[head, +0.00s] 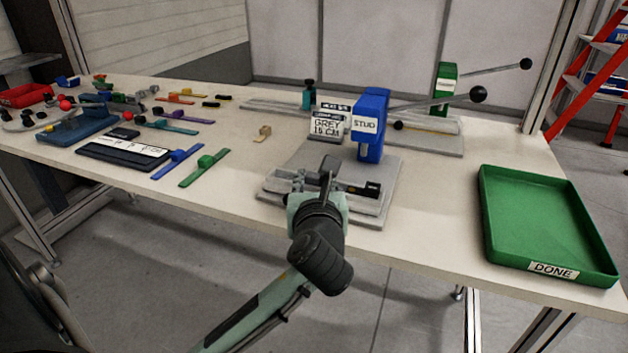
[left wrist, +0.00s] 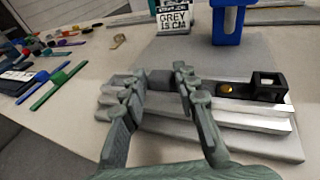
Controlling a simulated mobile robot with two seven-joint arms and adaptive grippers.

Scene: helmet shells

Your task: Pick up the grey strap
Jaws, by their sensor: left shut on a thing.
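The grey strap (left wrist: 160,79) lies along the metal fixture (left wrist: 262,121) in front of the blue stud press. Its grey block is between the fingers of my left gripper (left wrist: 157,92) in the left wrist view. In the head view my left gripper (head: 326,180) reaches over the table edge to the fixture, its fingers down at the strap and shut on it. The gripper hides much of the strap, and I cannot tell whether it is lifted. My right gripper is not in view.
The blue stud press (head: 371,125) stands just behind the fixture, beside a grey card sign (head: 327,128). A green DONE tray (head: 545,225) is at right. Colored straps, such as a green one (head: 205,167), lie at left. A green lever press (head: 446,88) stands behind.

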